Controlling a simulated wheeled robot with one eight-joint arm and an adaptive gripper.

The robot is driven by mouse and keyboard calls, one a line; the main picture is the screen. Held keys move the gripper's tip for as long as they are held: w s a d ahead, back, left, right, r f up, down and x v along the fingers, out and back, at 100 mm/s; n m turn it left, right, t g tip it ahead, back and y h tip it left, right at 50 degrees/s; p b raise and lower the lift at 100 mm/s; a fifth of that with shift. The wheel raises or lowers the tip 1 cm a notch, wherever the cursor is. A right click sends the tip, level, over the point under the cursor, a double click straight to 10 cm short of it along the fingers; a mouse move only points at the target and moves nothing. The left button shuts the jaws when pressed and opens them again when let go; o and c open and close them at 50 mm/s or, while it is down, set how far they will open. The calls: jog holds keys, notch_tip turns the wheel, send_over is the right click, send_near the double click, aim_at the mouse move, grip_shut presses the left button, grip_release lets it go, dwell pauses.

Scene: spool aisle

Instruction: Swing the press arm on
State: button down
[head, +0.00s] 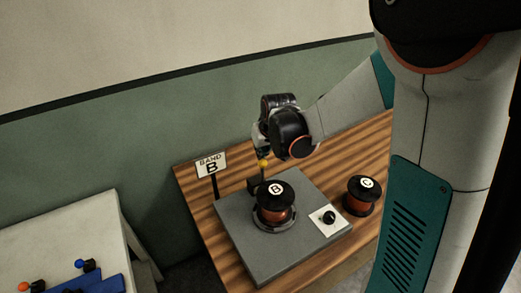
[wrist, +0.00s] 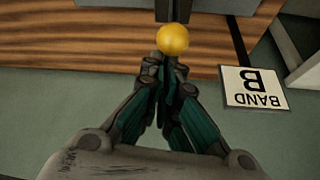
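The press arm is a dark upright post with a yellow ball knob (head: 263,164), at the back left of a grey press base (head: 250,247). The ball also shows in the wrist view (wrist: 172,40), just beyond my fingertips. A black-topped spool marked B (head: 275,196) stands upright in a ring on the base, beside the post. My gripper (head: 262,149) is just above the ball, pointing down. In the wrist view its fingers (wrist: 166,70) are drawn together, with nothing seen between them. Whether the tips touch the ball I cannot tell.
A spool marked C (head: 361,193) stands on the wooden table right of the base. A black knob on a white plate (head: 329,218) is at the base's right. A "BAND B" sign (head: 211,165) stands at the back left. A white table (head: 90,225) holds blue items.

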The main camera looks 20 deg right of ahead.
jog(key=shift+s+f, duration=0.1)
jog(key=shift+s, duration=0.2)
jog(key=v, duration=1.2)
jog(key=shift+w, duration=0.25)
jog(key=s+a+f+t+b, duration=0.1)
jog(key=s+f+b, duration=0.1)
jog(key=s, duration=0.8)
jog(key=s+a+f+b, duration=0.1)
jog(key=s+b, duration=0.3)
jog(key=s, duration=0.6)
jog(key=shift+s+a+f+t, duration=0.2)
jog(key=shift+s+f+t, duration=0.2)
jog(key=shift+f, duration=0.3)
